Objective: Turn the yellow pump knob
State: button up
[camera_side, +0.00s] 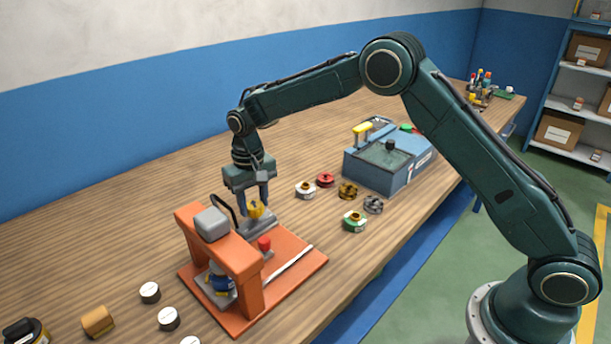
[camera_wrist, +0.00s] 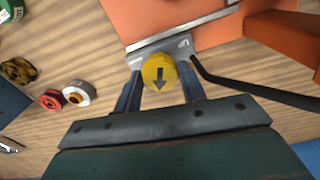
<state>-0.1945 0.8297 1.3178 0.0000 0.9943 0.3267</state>
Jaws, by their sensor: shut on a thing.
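The yellow pump knob (camera_side: 255,209) sits on a grey metal block (camera_side: 258,225) at the back edge of an orange fixture. In the wrist view the knob (camera_wrist: 160,74) is round, with a dark arrow pointing toward the bottom of the picture. My gripper (camera_side: 257,204) points down over the block. Its two fingers are shut on the knob, one on each side, and they also show in the wrist view (camera_wrist: 160,85). The fingertips are partly hidden by the knob and block.
The orange fixture (camera_side: 307,261) has an arch (camera_side: 220,243) with a grey box (camera_side: 212,224) close to my gripper. A red knob (camera_side: 264,243) stands on its base. A dark bent cable (camera_wrist: 235,88) runs beside the fingers. Several spools and a blue-grey machine (camera_side: 390,162) stand to the right.

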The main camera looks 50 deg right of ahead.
aim_at(254, 204)
jog(key=m, duration=1.3)
jog(key=shift+m, duration=0.3)
dwell(0.3)
jog(key=o, duration=1)
jog(key=shift+c, duration=0.2)
jog(key=shift+r, duration=0.1)
notch_tip(254, 204, up, 14)
